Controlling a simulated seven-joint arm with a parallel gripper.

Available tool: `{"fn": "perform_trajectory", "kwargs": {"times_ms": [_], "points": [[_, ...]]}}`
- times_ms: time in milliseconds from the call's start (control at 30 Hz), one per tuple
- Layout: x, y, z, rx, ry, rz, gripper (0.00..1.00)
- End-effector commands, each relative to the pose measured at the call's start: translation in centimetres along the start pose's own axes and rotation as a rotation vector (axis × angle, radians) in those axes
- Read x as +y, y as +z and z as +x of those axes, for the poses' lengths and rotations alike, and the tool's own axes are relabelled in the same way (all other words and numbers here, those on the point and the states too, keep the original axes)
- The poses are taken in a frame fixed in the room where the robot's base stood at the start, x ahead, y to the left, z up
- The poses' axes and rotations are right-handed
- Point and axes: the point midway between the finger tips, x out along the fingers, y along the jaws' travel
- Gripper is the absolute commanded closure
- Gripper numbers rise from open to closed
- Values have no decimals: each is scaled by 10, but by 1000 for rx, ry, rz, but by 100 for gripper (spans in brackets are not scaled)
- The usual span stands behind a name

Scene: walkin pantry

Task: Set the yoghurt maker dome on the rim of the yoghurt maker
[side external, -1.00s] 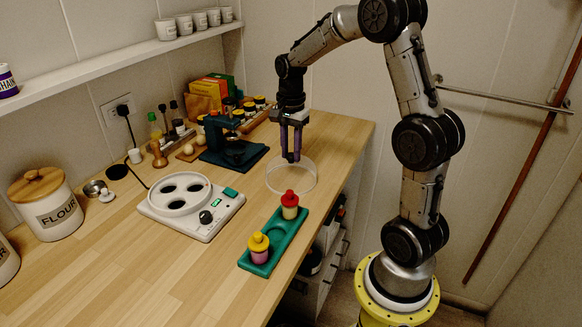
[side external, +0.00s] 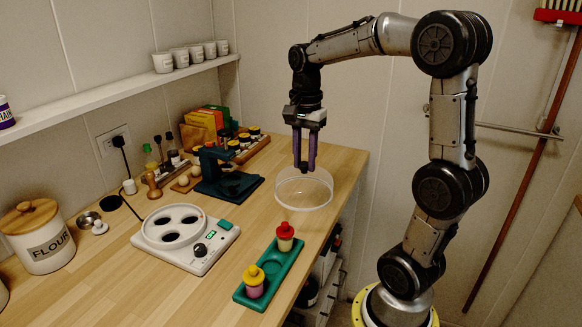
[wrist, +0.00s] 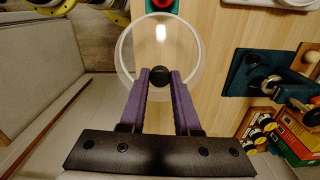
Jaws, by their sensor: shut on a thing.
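The yoghurt maker dome (side external: 304,203) is a clear, shallow round cover with a black knob (wrist: 160,76). My gripper (side external: 304,168) points straight down with its purple fingers shut on the knob. The dome hangs level and appears slightly above the counter, near its right edge. In the wrist view the dome's clear rim (wrist: 121,48) shows beyond my fingertips (wrist: 160,78). The yoghurt maker (side external: 205,258) is a white base with a round ring top, dark wells, a black dial and a green display. It sits on the counter to the left of the dome, with its top uncovered.
A green tray (side external: 272,272) with a red-topped jar (side external: 285,237) and a yellow-topped jar (side external: 254,282) lies in front of the dome. A dark teal stand (side external: 228,182) is behind left. A flour canister (side external: 38,238) stands far left. Bare counter lies between dome and maker.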

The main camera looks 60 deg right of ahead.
Motion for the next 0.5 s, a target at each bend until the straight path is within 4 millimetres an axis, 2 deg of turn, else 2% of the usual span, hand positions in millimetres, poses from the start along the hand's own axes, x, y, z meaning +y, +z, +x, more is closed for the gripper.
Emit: {"fn": "perform_trajectory", "kwargs": {"times_ms": [100, 233, 400, 500], "points": [[23, 11, -12, 2, -5, 0, 100], [42, 20, -21, 2, -4, 0, 100], [57, 27, -27, 1, -2, 3, 100], [55, 26, -40, 2, -4, 6, 100]]}}
